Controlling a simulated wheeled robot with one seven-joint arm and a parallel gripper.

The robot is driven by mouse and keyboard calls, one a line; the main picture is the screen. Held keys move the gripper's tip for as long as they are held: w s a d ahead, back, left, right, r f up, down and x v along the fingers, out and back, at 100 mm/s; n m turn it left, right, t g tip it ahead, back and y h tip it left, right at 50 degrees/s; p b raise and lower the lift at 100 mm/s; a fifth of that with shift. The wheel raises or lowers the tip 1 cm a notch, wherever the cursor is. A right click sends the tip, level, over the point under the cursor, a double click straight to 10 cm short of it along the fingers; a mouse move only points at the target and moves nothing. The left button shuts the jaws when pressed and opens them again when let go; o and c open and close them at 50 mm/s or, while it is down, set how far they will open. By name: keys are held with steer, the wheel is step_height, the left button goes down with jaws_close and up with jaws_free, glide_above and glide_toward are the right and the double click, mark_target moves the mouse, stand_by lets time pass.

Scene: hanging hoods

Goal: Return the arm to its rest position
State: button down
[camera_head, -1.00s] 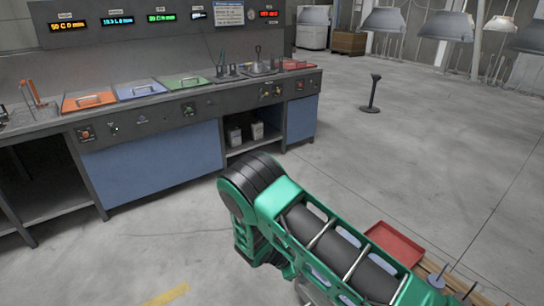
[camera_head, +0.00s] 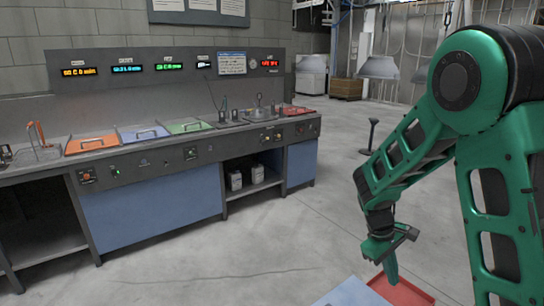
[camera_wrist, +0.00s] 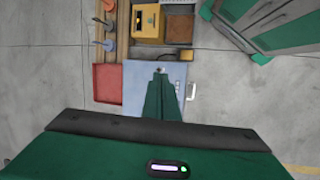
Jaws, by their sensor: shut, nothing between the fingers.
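My green arm (camera_head: 490,150) stands raised and bent at the right of the head view. Its forearm slopes down to the left, and my gripper (camera_head: 391,278) hangs at its end with the fingers pointing down. In the wrist view my gripper (camera_wrist: 160,73) shows as closed green fingers with nothing between them. A pale blue surface (camera_wrist: 135,72) and a red tray (camera_wrist: 107,83) lie below the gripper. In the head view the blue surface (camera_head: 350,293) and red tray (camera_head: 405,293) show at the bottom edge.
A long workbench (camera_head: 150,158) with orange, blue, green and red lids stands at the left, apart from my arm. Hanging hoods (camera_head: 378,68) and a black stand (camera_head: 370,135) are behind. In the wrist view, a yellow box (camera_wrist: 147,24) lies beyond the blue surface. Open floor (camera_head: 240,240) lies before the bench.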

steer(key=s+d+r+m+y, duration=0.2)
steer(key=s+d+r+m, duration=0.45)
steer(key=s+r, duration=0.5)
steer(key=s+r+m+y, duration=0.1)
steer(key=s+m, duration=0.1)
steer(key=s, duration=0.6)
steer(key=s+r+m+t+y, duration=0.1)
steer(key=s+m, duration=0.2)
steer(key=s, duration=0.5)
steer(key=shift+s+d+r+m, duration=0.15)
steer(key=shift+d+r+m, duration=0.1)
steer(key=shift+d+m, duration=0.1)
steer(key=shift+w+f, duration=0.25)
steer(key=shift+w, duration=0.35)
